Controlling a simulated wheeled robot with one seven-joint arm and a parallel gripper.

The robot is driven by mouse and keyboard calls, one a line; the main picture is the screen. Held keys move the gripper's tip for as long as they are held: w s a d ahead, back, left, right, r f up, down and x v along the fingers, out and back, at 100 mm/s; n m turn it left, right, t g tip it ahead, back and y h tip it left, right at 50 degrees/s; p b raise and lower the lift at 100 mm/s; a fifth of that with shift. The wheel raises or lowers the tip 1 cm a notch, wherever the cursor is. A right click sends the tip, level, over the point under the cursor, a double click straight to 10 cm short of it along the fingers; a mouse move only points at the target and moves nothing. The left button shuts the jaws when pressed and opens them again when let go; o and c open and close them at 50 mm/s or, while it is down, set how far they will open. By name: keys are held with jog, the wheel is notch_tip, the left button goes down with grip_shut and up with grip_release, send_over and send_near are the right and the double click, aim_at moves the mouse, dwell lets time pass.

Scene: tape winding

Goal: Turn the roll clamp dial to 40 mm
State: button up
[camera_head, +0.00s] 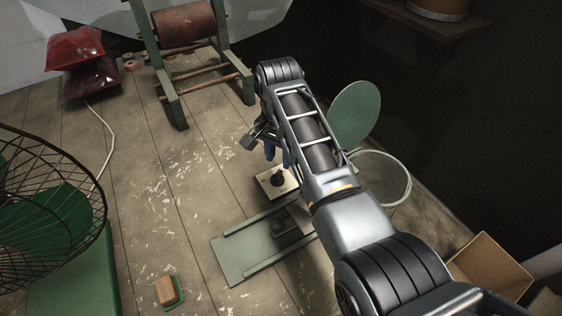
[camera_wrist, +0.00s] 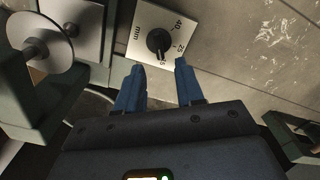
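The roll clamp dial is a black knob (camera_wrist: 158,42) on a pale square plate (camera_wrist: 181,17). The plate reads "mm", "40", "25" and a figure ending in 5 near the fingers. The knob's narrow end seems to point toward that last figure, away from 40, but it is small. In the head view the knob (camera_head: 278,180) sits on its plate below the fingers. My gripper (camera_wrist: 158,76) is open and empty, with its blue fingertips apart and short of the knob. In the head view my gripper (camera_head: 277,154) is partly hidden by my arm.
A green channel-shaped base (camera_head: 243,258) lies in front of the dial plate. A green disc (camera_head: 356,113) stands at right, partly behind my arm. A grey disc on a spindle (camera_wrist: 38,48) is left of the dial in the wrist view.

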aim_at(279, 172)
jog(key=shift+f, duration=2.55)
jog(key=shift+c, duration=0.5)
grip_shut()
